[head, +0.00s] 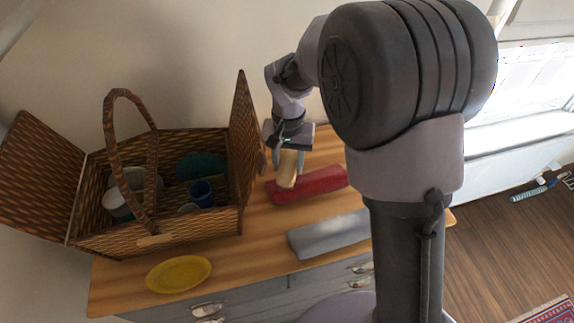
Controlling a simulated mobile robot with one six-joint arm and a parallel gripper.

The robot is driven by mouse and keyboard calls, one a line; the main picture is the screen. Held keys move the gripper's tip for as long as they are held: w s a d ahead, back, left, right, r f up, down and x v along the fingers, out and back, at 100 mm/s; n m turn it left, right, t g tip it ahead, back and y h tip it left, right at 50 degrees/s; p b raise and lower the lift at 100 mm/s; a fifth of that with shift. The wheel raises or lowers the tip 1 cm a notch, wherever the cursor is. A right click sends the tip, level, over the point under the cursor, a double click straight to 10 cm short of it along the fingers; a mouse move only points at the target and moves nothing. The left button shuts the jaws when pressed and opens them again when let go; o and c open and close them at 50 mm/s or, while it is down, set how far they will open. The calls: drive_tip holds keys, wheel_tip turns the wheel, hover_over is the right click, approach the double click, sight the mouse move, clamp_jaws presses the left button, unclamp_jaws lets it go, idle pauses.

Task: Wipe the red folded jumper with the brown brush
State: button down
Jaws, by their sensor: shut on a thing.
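The red folded jumper (318,184) lies on the wooden top of the dresser, right of the wicker basket; its right end is partly hidden behind my arm. My gripper (289,158) points down over the jumper's left part. It is shut on a tan-brown block, which I take for the brown brush (287,172). The brush is upright, and its lower end is at the jumper's left part. I cannot tell whether it touches the cloth or is just above it.
An open wicker picnic basket (190,226) with a tall handle holds a blue cup (202,193) and other dishes. A grey folded cloth (328,234) and a yellow plate (179,274) lie nearer the front of the dresser top (252,262). Bare wood separates them.

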drive_tip(key=shift+d+r+p, duration=0.25)
drive_tip(key=shift+r+p, duration=0.25)
drive_tip(key=shift+r, duration=0.45)
drive_tip(key=shift+a+r+p, duration=0.25)
drive_tip(key=shift+r+p, duration=0.3)
drive_tip(key=shift+r, duration=0.2)
drive_tip(key=shift+d+r+p, duration=0.1)
drive_tip(key=shift+r+p, duration=0.6)
drive_tip(key=shift+r, duration=0.3)
drive_tip(key=shift+f, duration=0.1)
